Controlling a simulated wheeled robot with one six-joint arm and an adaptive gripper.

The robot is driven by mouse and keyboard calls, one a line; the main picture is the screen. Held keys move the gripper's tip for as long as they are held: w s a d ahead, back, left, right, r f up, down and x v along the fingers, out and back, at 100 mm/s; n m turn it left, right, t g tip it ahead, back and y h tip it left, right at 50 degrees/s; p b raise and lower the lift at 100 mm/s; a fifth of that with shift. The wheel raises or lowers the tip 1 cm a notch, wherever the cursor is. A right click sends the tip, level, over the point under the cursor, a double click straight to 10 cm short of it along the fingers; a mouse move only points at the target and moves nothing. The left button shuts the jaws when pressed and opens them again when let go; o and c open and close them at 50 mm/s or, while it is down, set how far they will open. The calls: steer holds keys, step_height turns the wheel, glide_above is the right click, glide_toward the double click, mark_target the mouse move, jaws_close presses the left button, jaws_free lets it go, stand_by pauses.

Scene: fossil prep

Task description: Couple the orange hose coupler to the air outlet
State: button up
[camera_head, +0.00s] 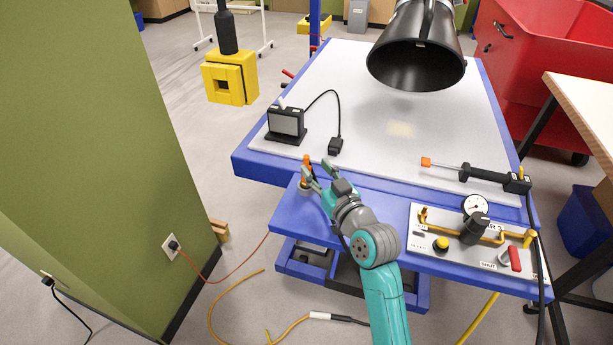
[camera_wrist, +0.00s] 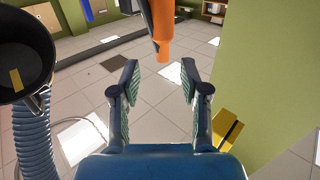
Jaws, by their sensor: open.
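An orange hose coupler (camera_head: 306,163) shows small at the front left of the blue bench. In the wrist view the coupler (camera_wrist: 162,35) comes in from the top edge, narrower at its lower end, lined up with the gap between my fingers. My gripper (camera_head: 317,173) is open and empty; in the wrist view my gripper (camera_wrist: 159,75) has its two pads apart, one either side of the gap. The air panel (camera_head: 424,254) sits at the bench's front right with brass piping. Which brass fitting (camera_head: 422,216) is the air outlet I cannot tell for sure.
A small dark screen (camera_head: 287,122) stands behind my gripper. A large black hood (camera_head: 415,65) hangs over the bench. The middle bench top is clear.

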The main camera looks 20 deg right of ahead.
mark_target(308, 161)
steer(key=shift+w+a+f, duration=0.1)
steer(key=shift+w+a, duration=0.1)
steer(key=shift+w, duration=0.65)
steer(key=shift+w+a, duration=0.2)
steer(key=shift+w, duration=0.65)
steer(key=shift+w+a+f, duration=0.1)
steer(key=shift+w+a, duration=0.1)
steer(key=shift+w, duration=0.65)
jaws_close()
